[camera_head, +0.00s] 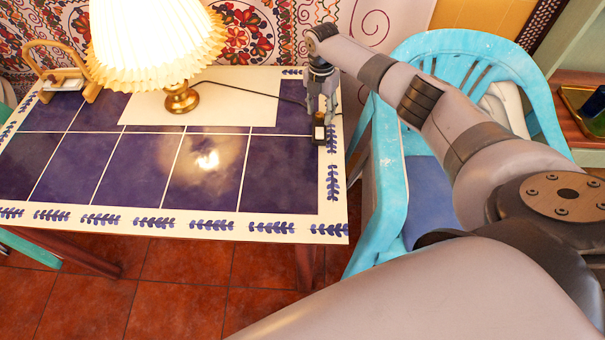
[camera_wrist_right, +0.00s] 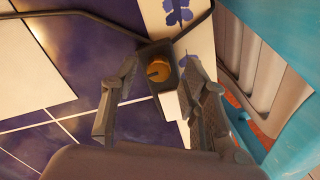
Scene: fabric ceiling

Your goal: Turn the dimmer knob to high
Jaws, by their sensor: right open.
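The dimmer is a small dark box with a round brass knob (camera_wrist_right: 158,71) on its face, lying near the right edge of the tiled table. In the head view the dimmer (camera_head: 319,131) shows just below my right gripper (camera_head: 321,112). I cannot tell whether a finger touches the dimmer. A lamp with a lit, pleated cream shade (camera_head: 155,45) and brass base stands on the table. My left gripper is out of view.
The blue-tiled table (camera_head: 110,170) is mostly clear in front of the lamp. A dark cord (camera_head: 245,90) runs from the lamp towards the dimmer. A turquoise plastic chair (camera_head: 385,190) stands close on the right. A wooden-framed object (camera_head: 92,78) stands at the back left.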

